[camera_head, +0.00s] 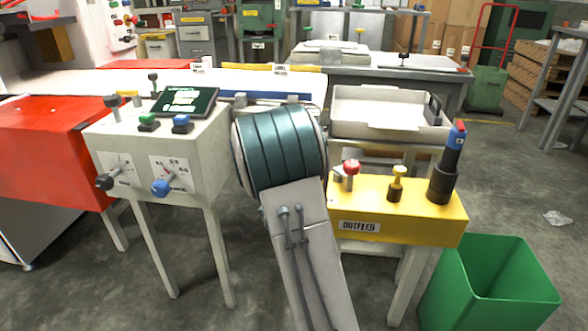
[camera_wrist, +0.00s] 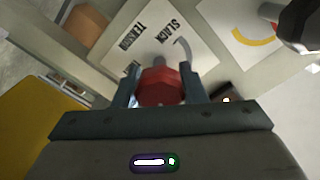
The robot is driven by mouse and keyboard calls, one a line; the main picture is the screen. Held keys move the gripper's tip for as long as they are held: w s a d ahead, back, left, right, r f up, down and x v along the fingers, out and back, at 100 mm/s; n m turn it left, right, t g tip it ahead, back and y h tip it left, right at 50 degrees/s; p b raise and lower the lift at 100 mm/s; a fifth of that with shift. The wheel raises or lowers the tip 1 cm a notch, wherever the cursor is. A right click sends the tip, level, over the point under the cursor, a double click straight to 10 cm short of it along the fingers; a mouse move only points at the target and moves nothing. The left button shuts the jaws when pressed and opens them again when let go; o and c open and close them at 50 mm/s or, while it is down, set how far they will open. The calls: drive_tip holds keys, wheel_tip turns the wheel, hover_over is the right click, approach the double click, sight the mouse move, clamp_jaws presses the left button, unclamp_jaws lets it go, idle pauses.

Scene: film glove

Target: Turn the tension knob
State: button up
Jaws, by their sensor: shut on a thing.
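In the wrist view, a red faceted knob (camera_wrist: 160,88) sits on a short grey stem in front of a white plate (camera_wrist: 196,64). The plate is printed with the words SLACK and TENSION and a curved grey mark. My gripper (camera_wrist: 161,80) has one finger on each side of the red knob and is shut on it. In the head view, my arm covers this knob and my gripper.
A pale control box (camera_head: 166,140) carries a dark lever (camera_head: 105,182), a blue knob (camera_head: 160,187) and a screen (camera_head: 186,101). A yellow bench (camera_head: 400,222) with upright handles and a green bin (camera_head: 495,285) stand right. A second plate (camera_wrist: 238,22) has a yellow arc.

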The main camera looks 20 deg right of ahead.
drive_tip(key=shift+a+f, duration=0.1)
drive_tip(key=shift+a, duration=0.15)
drive_tip(key=o, duration=1)
drive_tip(key=shift+w+a, duration=0.1)
drive_tip(key=shift+d, duration=0.2)
drive_tip(key=p+v, duration=0.3)
drive_tip(key=v, duration=1.1)
